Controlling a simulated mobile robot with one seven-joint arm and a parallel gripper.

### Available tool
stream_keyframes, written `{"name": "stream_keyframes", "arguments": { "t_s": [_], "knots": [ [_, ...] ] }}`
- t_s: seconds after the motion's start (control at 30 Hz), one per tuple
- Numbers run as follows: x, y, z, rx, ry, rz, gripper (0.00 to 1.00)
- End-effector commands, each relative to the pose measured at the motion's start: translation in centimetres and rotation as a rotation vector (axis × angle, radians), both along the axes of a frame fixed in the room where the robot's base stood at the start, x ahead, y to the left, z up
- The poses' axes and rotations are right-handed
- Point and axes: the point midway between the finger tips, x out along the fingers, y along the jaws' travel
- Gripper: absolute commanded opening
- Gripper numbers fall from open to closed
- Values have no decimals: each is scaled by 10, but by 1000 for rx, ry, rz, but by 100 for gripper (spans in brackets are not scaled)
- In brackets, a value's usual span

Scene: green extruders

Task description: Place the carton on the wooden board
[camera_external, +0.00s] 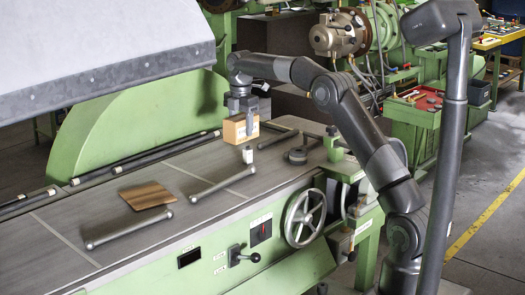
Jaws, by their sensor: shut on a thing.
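The carton (234,131) is a small tan-orange box with a pale label. My gripper (245,118) is shut on it from above. The carton appears to be held above the grey machine top, but its exact height is hard to tell. The wooden board (147,195) is a flat brown square with visible grain. It lies on the machine top to the left and nearer the camera, apart from the carton, with nothing on it. The fingertips are partly hidden by the carton.
A small white bottle-like object (248,154) stands just below the carton. Grey bars (222,184) and (128,229) lie on either side of the board. A dark round part (298,155) sits at the right. A large grey hood (100,50) overhangs the upper left.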

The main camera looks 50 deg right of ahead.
Motion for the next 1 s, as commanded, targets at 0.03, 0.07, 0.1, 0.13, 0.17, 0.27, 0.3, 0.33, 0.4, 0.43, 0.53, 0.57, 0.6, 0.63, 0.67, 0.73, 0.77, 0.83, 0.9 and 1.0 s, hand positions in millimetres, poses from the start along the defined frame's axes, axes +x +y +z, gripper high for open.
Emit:
{"name": "stream_keyframes", "arguments": {
  "t_s": [0.03,0.07,0.1,0.13,0.17,0.27,0.3,0.33,0.4,0.43,0.53,0.57,0.6,0.63,0.67,0.73,0.77,0.83,0.9,1.0],
  "knots": [
    [-2,1,3,1,-1,1,19],
    [-2,3,4,1,-1,2,19],
    [-3,10,6,1,-1,4,19],
    [-3,16,7,1,-2,5,19],
    [-4,25,8,1,-2,5,19],
    [-6,65,10,1,-1,7,19],
    [-7,82,11,1,-1,6,19],
    [-9,96,13,1,-2,5,19],
    [-13,125,14,1,-1,4,19],
    [-15,138,15,1,-1,3,19],
    [-23,171,16,1,-2,-1,19],
    [-25,180,17,1,-2,-1,19],
    [-27,188,17,1,-1,-3,19],
    [-29,194,17,1,-1,-4,19],
    [-30,199,18,1,-2,-4,19],
    [-32,208,17,0,-1,-7,19],
    [-32,212,15,0,-1,-6,19],
    [-30,223,9,0,1,-5,19],
    [-26,236,1,0,1,-5,19],
    [-20,259,-13,0,0,-5,19]
  ]
}}
